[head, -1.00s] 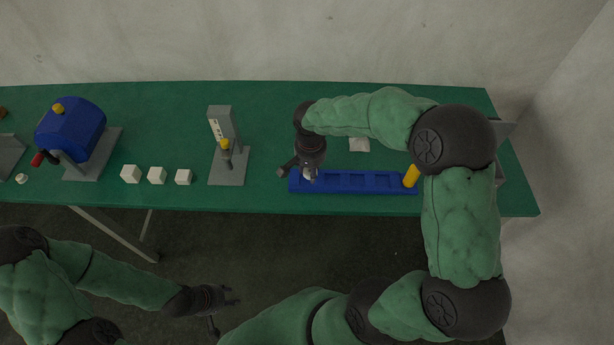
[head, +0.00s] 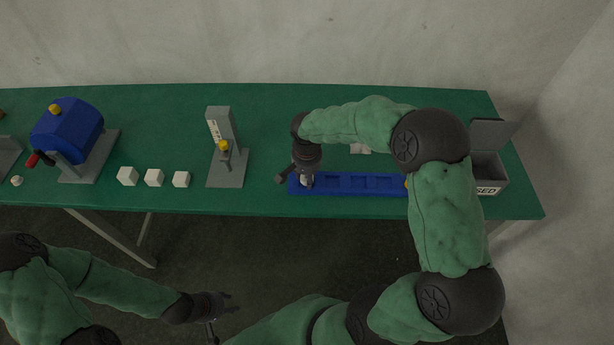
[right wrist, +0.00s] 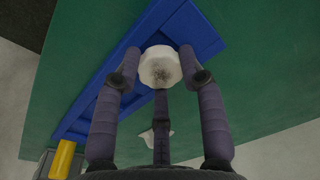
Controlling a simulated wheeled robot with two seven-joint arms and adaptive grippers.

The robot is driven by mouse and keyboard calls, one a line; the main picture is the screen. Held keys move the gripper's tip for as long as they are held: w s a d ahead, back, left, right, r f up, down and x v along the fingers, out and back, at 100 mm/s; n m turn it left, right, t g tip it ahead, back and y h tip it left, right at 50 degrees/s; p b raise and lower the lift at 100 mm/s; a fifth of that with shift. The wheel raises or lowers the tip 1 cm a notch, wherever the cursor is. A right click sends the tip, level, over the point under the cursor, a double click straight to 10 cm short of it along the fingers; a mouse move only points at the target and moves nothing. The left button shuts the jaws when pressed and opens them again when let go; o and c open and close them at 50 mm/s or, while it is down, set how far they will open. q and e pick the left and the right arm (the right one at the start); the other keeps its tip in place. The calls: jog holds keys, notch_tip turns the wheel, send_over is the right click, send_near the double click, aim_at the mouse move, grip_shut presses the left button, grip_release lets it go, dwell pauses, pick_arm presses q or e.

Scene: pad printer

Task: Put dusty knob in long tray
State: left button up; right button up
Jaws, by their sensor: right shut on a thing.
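The dusty knob (right wrist: 160,66) is white with a grey speckled patch on its face. My right gripper (right wrist: 160,75) is shut on it, with its dark fingers around it in the right wrist view. The long tray (head: 350,191) is blue with several compartments in a row. In the head view my right gripper (head: 306,182) is over the tray's left end, and the knob is mostly hidden there. I cannot tell whether the knob touches the tray floor. My left gripper (head: 222,306) is open and empty, in front of the table and below its edge.
A grey open-lidded box (head: 488,172) stands right of the tray.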

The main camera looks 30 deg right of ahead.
jog(key=shift+s+a+f+b, duration=0.15)
jog(key=shift+s+f+b, duration=0.1)
jog(key=shift+f, duration=0.2)
jog(key=shift+s+a+f+b, duration=0.1)
jog(key=shift+s+f, duration=0.15)
jog(key=shift+f, duration=0.15)
jog(key=o, duration=0.7)
jog(key=shift+o, duration=0.4)
jog(key=shift+w+d+f, duration=0.1)
jog(key=shift+w+f, duration=0.05)
jog(key=shift+w, duration=0.05)
jog(key=shift+r+p, duration=0.4)
jog(key=shift+r, duration=0.05)
notch_tip(320, 180, up, 13)
jog(key=p, duration=0.4)
jog(key=shift+s, duration=0.1)
